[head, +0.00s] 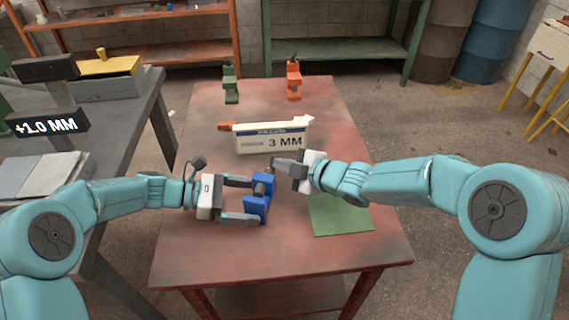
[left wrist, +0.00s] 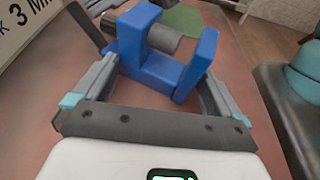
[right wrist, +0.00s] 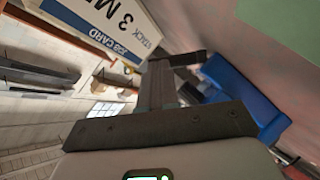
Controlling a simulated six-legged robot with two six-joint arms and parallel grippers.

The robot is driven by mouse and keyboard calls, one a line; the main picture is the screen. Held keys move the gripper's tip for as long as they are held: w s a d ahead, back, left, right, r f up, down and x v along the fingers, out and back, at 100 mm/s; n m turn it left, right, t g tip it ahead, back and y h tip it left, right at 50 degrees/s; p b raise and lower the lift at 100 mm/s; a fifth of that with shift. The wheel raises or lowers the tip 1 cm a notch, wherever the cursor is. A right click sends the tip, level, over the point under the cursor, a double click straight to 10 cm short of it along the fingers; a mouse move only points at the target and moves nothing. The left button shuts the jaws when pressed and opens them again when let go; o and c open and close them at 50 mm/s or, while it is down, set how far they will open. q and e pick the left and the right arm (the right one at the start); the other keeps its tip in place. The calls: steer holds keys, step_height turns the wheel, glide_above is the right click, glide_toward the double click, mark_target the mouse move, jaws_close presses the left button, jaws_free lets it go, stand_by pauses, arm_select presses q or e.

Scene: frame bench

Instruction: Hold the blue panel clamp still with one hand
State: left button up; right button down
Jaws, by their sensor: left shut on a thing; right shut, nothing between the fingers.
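The blue panel clamp (head: 257,200) stands on the red-brown table between the fingers of my left gripper (head: 250,200). In the left wrist view the clamp (left wrist: 158,65) shows as a blue U-shaped body with a grey cylinder across its gap. The left gripper's fingers (left wrist: 155,85) press on both its sides. My right gripper (head: 278,165) is shut and empty, its fingertips close to the top of the clamp. In the right wrist view the closed fingers (right wrist: 175,70) are beside the clamp (right wrist: 245,95); I cannot tell whether they touch it.
A job card sign (head: 272,138) reading 3 MM stands behind the clamp. A green mat (head: 340,216) lies to the right. A green clamp (head: 231,84) and an orange clamp (head: 293,80) stand at the table's far edge. A grey bench (head: 135,108) with a +1.0 MM display (head: 47,124) is at left.

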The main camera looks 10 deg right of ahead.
mark_target(287, 174)
steer(key=shift+w+d+m+g, duration=0.1)
steer(key=shift+w+m+g, duration=0.2)
steer(key=shift+m+g, duration=0.1)
stand_by(0.3)
steer(key=shift+w+d+f+m+g, duration=0.25)
steer(key=shift+w+f+m+g, duration=0.2)
steer(key=shift+w+m+g, duration=0.3)
steer(key=m+g, duration=0.1)
steer(key=f+g, duration=0.1)
steer(key=w+m+g+y, duration=0.1)
steer(key=shift+d+f+m, duration=0.25)
steer(key=shift+f+m, duration=0.1)
steer(key=shift+f, duration=0.05)
steer(key=shift+s+a+r, duration=0.1)
steer(key=shift+s, duration=0.05)
steer(key=shift+s+a+r, duration=0.2)
steer(key=shift+s, duration=0.4)
